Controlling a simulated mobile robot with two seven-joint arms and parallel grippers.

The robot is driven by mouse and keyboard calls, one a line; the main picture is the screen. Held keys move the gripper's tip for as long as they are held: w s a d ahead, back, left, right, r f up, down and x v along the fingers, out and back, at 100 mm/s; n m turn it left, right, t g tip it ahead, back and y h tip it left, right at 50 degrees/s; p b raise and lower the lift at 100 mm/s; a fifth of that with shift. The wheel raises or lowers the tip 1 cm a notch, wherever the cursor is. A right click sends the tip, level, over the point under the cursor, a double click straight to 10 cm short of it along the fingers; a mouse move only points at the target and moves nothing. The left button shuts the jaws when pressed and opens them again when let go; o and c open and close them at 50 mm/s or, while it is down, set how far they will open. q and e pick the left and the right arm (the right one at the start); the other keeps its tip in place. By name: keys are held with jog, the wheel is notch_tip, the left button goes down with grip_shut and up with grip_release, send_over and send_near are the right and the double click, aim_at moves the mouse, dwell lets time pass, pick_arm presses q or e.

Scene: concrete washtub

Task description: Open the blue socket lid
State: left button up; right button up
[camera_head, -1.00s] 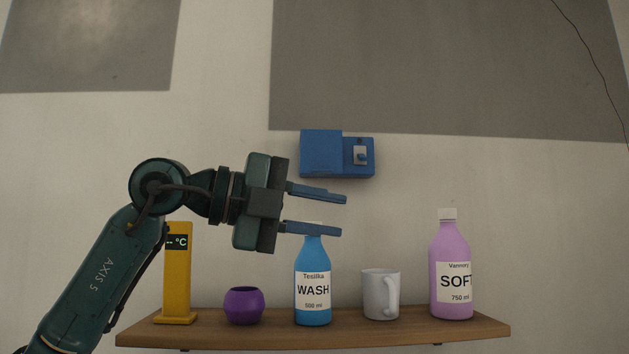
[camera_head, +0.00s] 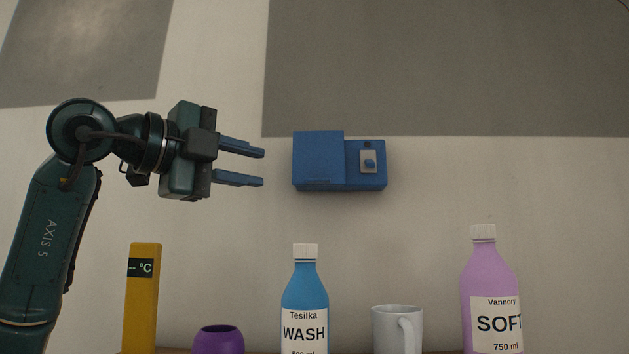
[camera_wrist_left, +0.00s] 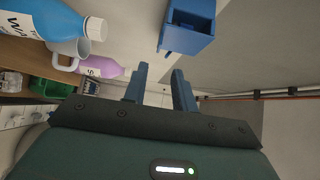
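The blue socket box (camera_head: 366,165) is fixed to the wall in the head view. Its raised left part is the blue lid (camera_head: 318,160), which looks closed over the socket. The right part carries a grey plate with a small blue switch (camera_head: 369,163). My left gripper (camera_head: 263,168) is just left of the lid, at about its height, with its two fingers apart and nothing between them. A gap shows between fingertips and lid. In the left wrist view the box (camera_wrist_left: 187,40) is ahead of the open fingers (camera_wrist_left: 160,69). My right gripper is not in view.
Below are a yellow display stand (camera_head: 142,300), a purple pot (camera_head: 219,341), a blue wash bottle (camera_head: 305,285), a white mug (camera_head: 393,325) and a pink bottle (camera_head: 488,272). The wall around the box is clear. A green container (camera_wrist_left: 50,88) shows in the left wrist view.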

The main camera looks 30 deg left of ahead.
aim_at(311, 180)
pick_arm(q)
jog(key=p+x, duration=0.2)
jog(key=x, duration=0.9)
jog(key=shift+w+d, duration=0.15)
jog(key=shift+w, duration=0.05)
grip_shut()
